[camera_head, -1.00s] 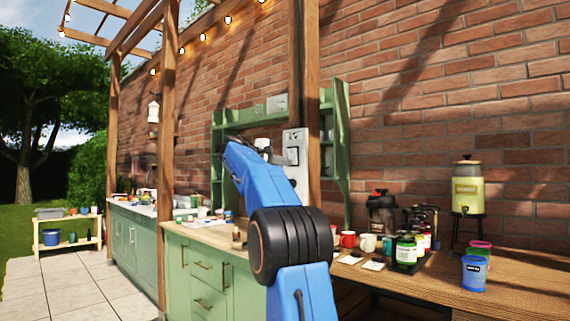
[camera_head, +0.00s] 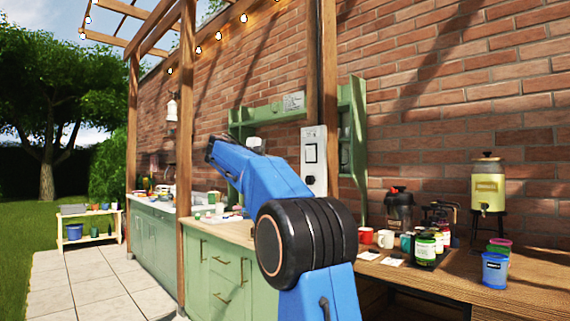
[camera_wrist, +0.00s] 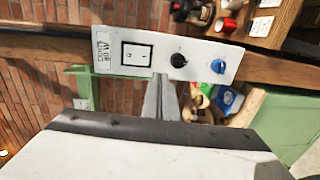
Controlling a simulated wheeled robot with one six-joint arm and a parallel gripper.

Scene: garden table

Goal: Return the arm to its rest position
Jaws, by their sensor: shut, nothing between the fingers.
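My blue arm rises in the middle of the head view and bends to the left, its end in front of the green shelf. My gripper shows in the wrist view (camera_wrist: 162,100) as grey fingers closed together with nothing between them. Just beyond the fingertips in that view is a white switch panel (camera_wrist: 205,56) on the wooden post, with a rocker switch, a black knob and a blue knob. The panel also shows in the head view (camera_head: 314,160), right of my arm. I cannot tell the exact gap between fingertips and panel.
A wooden counter (camera_head: 540,297) at the right carries a drink dispenser (camera_head: 488,186), a blue cup (camera_head: 494,270), mugs and jars. Green cabinets (camera_head: 222,275) run to the left behind a wooden post (camera_head: 186,120). Paving (camera_head: 85,285) at the left is clear.

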